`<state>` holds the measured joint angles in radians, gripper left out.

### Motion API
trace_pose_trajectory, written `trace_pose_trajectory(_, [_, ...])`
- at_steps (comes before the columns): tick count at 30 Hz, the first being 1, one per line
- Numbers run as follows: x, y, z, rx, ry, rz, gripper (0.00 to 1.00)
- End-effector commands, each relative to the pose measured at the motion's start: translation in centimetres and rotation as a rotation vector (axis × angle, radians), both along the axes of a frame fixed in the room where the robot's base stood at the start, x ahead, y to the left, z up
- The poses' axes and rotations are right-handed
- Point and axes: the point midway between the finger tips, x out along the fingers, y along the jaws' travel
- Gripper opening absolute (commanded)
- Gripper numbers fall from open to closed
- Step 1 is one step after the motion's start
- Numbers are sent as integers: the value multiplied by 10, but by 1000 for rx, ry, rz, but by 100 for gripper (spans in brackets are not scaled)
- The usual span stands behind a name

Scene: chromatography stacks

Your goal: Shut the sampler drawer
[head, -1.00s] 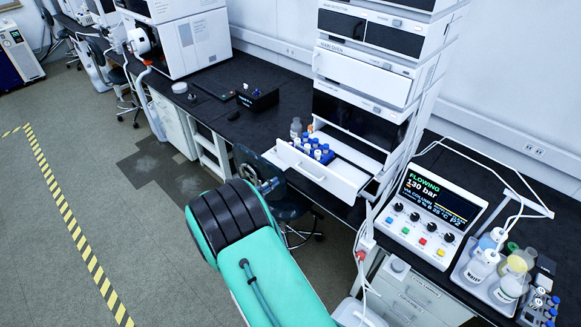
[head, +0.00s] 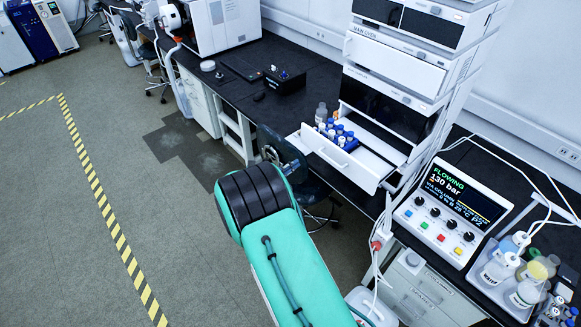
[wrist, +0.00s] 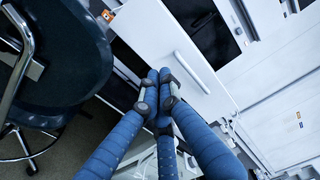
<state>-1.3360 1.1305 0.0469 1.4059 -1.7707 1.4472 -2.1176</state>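The sampler drawer (head: 337,161) is pulled out of the white instrument stack in the head view. Its white front panel has a bar handle, and blue-capped vials (head: 342,136) stand inside. In the wrist view the drawer front (wrist: 160,35) fills the upper middle, with its grey handle (wrist: 192,72) up and right of my fingertips. My gripper (wrist: 159,76) shows there with its fingertips together and nothing visible between them. It appears near the lower edge of the drawer front; I cannot tell whether it touches.
A dark chair (wrist: 55,60) stands close on the left in the wrist view. A control panel reading FLOWING (head: 452,210) and a tray of bottles (head: 490,278) stand right of the drawer. A small black box (head: 285,80) sits on the bench.

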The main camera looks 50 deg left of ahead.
Motion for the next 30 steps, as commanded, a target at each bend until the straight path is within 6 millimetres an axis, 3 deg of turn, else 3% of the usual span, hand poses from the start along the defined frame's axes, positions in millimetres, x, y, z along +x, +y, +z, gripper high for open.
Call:
trace_pose_trajectory(18, [94,0,0,1,0,0,0])
trace_pose_trajectory(30, [112,0,1,1,0,0,0])
